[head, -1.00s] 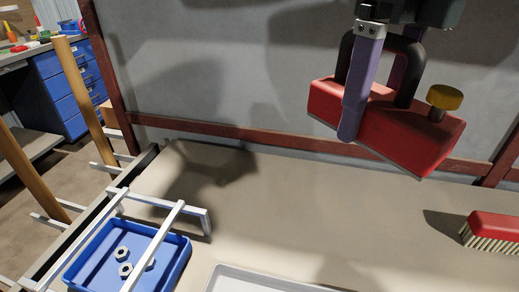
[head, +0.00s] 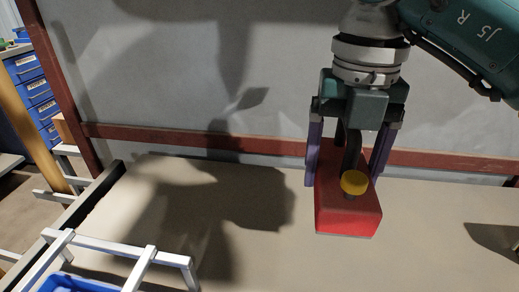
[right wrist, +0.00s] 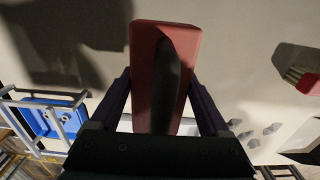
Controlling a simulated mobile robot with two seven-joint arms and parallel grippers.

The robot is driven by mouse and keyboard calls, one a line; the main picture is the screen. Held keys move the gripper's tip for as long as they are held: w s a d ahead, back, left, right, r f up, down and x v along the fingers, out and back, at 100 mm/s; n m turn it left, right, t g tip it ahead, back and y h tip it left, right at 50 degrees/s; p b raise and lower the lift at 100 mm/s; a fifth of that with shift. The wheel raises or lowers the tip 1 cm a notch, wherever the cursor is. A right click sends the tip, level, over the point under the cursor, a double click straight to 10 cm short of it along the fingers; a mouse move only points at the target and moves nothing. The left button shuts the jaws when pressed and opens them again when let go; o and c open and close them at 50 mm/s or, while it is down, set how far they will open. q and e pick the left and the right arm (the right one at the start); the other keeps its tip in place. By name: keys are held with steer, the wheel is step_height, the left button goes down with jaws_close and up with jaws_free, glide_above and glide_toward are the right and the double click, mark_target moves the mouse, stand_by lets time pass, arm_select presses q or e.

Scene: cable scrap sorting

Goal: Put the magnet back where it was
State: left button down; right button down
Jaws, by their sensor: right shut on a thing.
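The magnet (head: 340,215) is a red block with a black arched handle and a yellow knob. My right gripper (head: 342,180) is shut on its handle, with a purple finger on each side. In the head view the magnet hangs upright in front of the grey wall, apparently above the bench top. The right wrist view shows the magnet (right wrist: 145,50) between the fingers, with the dark handle along its middle. My left gripper is not in view.
A white metal frame (head: 140,268) stands over a blue tray (head: 75,284) at the lower left; the tray (right wrist: 40,118) holds nuts in the wrist view. A red brush (right wrist: 308,84) and several dark pieces (right wrist: 252,137) lie to the right. The bench middle (head: 240,255) is clear.

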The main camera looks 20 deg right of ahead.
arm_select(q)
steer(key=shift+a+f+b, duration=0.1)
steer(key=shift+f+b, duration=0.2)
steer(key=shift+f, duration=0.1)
arm_select(e)
step_height(320, 180, down, 5)
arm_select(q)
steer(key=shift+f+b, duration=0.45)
arm_select(e)
steer(key=shift+w+f, duration=0.1)
steer(key=shift+f, duration=2.05)
